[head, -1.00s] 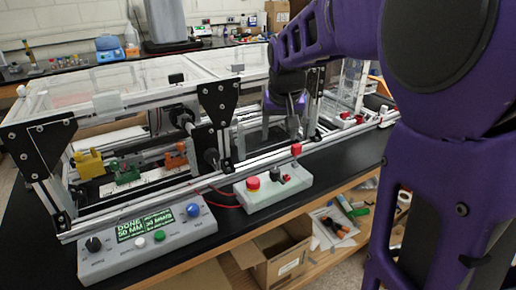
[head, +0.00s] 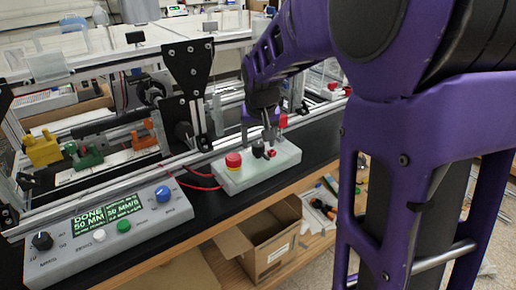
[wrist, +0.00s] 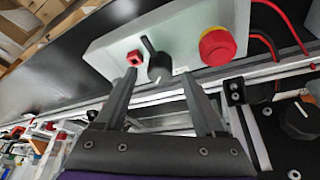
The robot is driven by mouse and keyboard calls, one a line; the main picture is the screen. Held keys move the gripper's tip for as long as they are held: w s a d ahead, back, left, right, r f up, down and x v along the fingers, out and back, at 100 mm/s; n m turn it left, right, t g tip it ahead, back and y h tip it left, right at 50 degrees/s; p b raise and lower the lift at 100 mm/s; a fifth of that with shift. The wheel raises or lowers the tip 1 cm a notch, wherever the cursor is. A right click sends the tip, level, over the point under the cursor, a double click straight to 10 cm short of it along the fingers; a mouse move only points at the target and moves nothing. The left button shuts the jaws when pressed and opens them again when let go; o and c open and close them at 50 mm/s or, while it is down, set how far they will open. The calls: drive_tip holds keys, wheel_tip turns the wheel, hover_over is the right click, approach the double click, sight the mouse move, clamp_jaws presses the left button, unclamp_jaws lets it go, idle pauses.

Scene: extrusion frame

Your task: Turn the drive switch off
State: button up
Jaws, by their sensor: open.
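A small grey control box (head: 232,181) stands on the black bench in front of the extrusion frame. It carries a black rotary switch (head: 258,149), a small red part and a red mushroom button (head: 233,160). In the wrist view the black switch (wrist: 158,66) has a raised handle, with the red part (wrist: 134,58) to its left and the mushroom button (wrist: 216,46) to its right. I cannot read which control is the drive switch. My gripper (wrist: 161,76) is open and empty. Its fingertips are close to the black switch, one on each side; contact is unclear.
A larger console (head: 110,240) with knobs, buttons and a display reading "DONE 50 MM" stands at the left. Frame rails (head: 120,172) and a black bracket (head: 190,75) are close behind the box. Red cables leave its left side. An open cardboard box (head: 262,240) is below.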

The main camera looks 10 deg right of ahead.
drive_tip(key=shift+b+x, duration=0.3)
drive_tip(key=shift+x, duration=0.55)
clamp_jaws()
